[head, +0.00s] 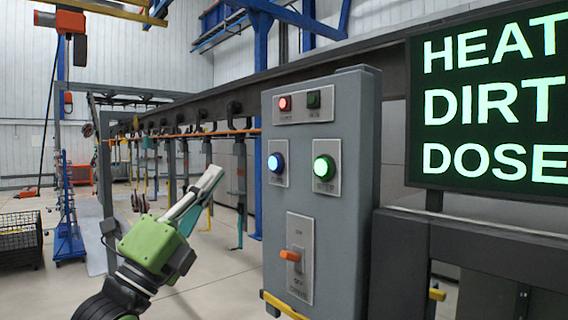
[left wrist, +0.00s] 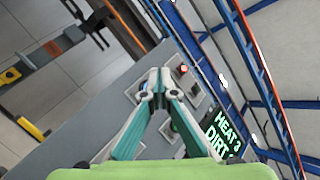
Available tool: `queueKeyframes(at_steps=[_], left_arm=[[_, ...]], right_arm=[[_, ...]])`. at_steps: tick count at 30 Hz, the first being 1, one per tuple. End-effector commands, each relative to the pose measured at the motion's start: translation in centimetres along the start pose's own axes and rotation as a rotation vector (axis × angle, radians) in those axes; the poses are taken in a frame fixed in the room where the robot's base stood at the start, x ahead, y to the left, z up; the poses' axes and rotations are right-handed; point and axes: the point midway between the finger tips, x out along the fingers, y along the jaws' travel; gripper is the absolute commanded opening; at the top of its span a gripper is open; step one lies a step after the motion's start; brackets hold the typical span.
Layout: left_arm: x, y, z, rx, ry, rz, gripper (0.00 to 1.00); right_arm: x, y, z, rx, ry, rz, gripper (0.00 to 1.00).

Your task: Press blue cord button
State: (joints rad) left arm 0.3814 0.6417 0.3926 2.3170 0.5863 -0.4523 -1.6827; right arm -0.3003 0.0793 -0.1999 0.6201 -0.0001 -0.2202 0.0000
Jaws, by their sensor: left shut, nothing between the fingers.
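The blue lit button (head: 275,162) sits on a small plate at the left of the grey control box's (head: 345,150) front face in the head view. My left gripper (head: 215,174) is shut and empty, left of the blue button and slightly lower in the picture. A gap shows between its fingertips and the button in this view. My right gripper is not in view.
A green lit button (head: 324,168), a red light (head: 285,104), a dark button (head: 313,100) and an orange switch (head: 291,255) share the box. A sign (head: 490,105) stands to the right. The hook conveyor (head: 200,110) runs behind; a wire basket (head: 20,240) stands at left.

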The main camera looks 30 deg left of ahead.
Motion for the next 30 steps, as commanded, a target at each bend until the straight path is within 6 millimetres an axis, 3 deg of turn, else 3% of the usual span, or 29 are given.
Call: queueKeyframes(at_steps=[3, 8, 20, 30], left_arm=[[-0.2, -2.3, -0.2, 0.044, 0.007, -0.040, 0.00], [-0.3, -3.2, -0.3, 0.064, 0.010, -0.055, 0.00], [0.1, -3.0, -0.5, 0.060, 0.009, -0.054, 0.00], [3.3, -0.9, -2.4, 0.056, 0.008, -0.053, 0.00]], right_arm=[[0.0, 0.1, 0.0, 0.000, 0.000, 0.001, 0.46], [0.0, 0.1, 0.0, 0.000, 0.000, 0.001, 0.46], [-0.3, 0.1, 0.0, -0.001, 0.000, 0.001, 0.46], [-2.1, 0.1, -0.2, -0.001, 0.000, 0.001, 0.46]])
